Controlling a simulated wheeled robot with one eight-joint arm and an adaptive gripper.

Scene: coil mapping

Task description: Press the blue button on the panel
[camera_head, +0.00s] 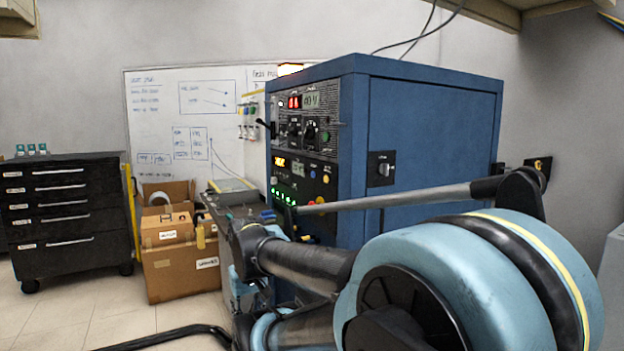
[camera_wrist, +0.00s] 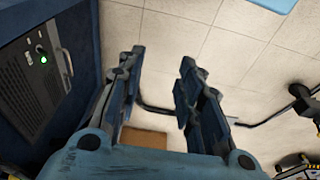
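The panel (camera_head: 302,148) is on the front of a large blue cabinet (camera_head: 430,125) in the head view. It carries red displays, dark knobs, green lights and small coloured buttons. The blue button cannot be made out surely at this size, and my arm covers part of the panel's lower end. In the wrist view my gripper (camera_wrist: 160,60) is open and empty, with its two fingers apart over the tiled floor. A dark panel section (camera_wrist: 38,70) with a green-lit control lies to the left of the fingers, apart from them.
A black drawer chest (camera_head: 65,210) stands at the left, with cardboard boxes (camera_head: 180,265) beside it. A whiteboard (camera_head: 150,120) is on the back wall. A black curved bar (camera_head: 165,338) runs low over the floor.

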